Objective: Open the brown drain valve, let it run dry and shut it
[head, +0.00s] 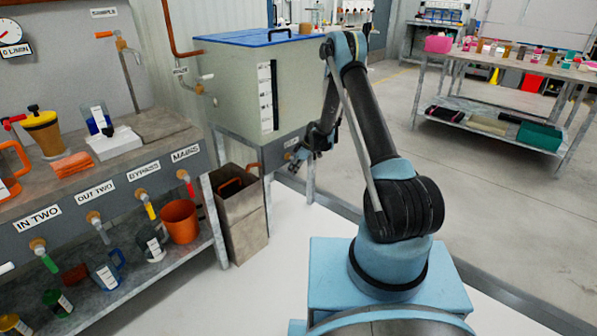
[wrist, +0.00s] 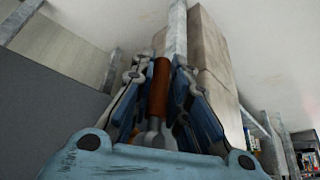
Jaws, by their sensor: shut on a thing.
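The brown drain valve handle (wrist: 159,88) stands between my gripper's fingers in the wrist view. My gripper (wrist: 160,78) is shut on it, one finger on each side. In the head view my gripper (head: 298,160) is at the front of the steel stand under the large tank (head: 235,88), just below a small label (head: 291,142). There the handle is too small and covered to make out. The tank has a blue rim and a pale upright gauge strip (head: 268,98). I cannot tell the liquid level or whether anything runs from the outlet.
A tall grey-brown bin (head: 245,232) stands left of my gripper, beside the stand. The bench (head: 140,180) at left carries labelled coloured valves, with an orange bucket (head: 180,221) on its lower shelf. A loaded trolley (head: 500,118) stands back right. The floor between is clear.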

